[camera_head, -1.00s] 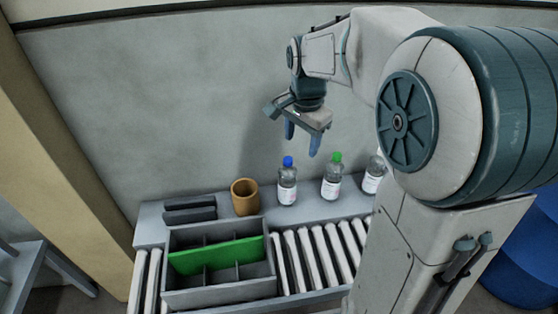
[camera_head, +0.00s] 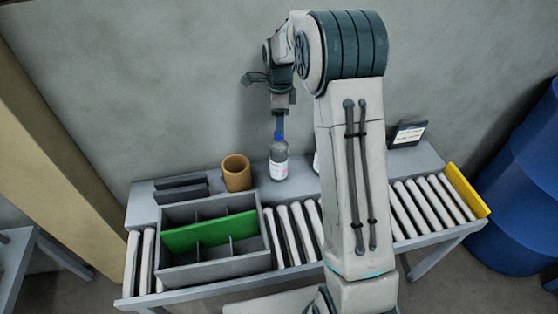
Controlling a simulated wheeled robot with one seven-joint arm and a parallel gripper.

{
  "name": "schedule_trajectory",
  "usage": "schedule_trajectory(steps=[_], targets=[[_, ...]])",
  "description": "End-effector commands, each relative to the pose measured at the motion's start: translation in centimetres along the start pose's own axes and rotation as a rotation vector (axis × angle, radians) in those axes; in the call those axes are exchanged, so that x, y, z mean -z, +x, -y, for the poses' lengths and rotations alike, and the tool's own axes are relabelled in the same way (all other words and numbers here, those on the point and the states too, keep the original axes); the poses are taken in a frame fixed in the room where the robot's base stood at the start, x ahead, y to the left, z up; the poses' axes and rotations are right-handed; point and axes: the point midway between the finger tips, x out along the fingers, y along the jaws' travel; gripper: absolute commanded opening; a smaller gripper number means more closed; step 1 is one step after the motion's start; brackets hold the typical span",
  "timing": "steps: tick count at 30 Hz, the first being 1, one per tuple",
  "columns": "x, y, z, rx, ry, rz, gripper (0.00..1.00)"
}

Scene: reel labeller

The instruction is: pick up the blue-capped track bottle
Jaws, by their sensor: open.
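The blue-capped track bottle (camera_head: 278,161) stands upright on the back ledge, a clear bottle with a white label, right of a brown cup. My gripper (camera_head: 279,126) points down directly over it, with its fingers at the height of the blue cap. The fingers are open; one blue finger overlaps the cap in this view, so I cannot tell whether they touch it. Only a sliver of another bottle (camera_head: 316,163) shows beside my arm; the rest of it is hidden behind the arm.
A brown cup (camera_head: 236,173) stands close left of the bottle. A grey divided crate (camera_head: 214,265) with a green panel (camera_head: 210,232) sits on the rollers (camera_head: 291,236) in front. A small dark-framed sign (camera_head: 408,135) stands at the right, and a yellow end stop (camera_head: 467,190) closes the conveyor.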

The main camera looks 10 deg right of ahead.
Motion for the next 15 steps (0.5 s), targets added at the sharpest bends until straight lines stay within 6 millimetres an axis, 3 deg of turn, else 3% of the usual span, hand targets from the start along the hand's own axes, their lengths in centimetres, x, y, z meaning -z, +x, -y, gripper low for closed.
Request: schedule_trajectory(steps=[8,15], targets=[[0.0,2.4,0.0,-0.001,-0.002,0.000,0.57],[-0.2,5.9,0.2,-0.003,-0.001,0.000,0.57]])
